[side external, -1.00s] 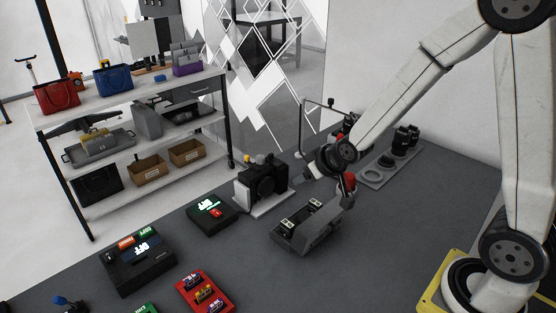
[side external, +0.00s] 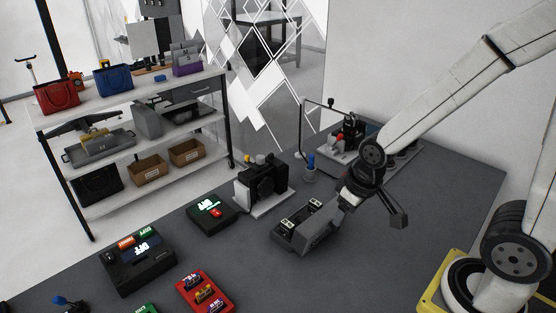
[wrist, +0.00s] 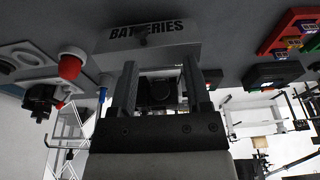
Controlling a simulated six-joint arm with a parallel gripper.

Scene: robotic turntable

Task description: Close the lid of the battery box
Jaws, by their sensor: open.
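The grey battery box (side external: 318,240) sits on the dark table in the side view, open at the top.
A black device on a white base (side external: 262,184) stands behind the box. A grey tray with parts (side external: 345,150) is at the back right. The table right of my gripper is clear.

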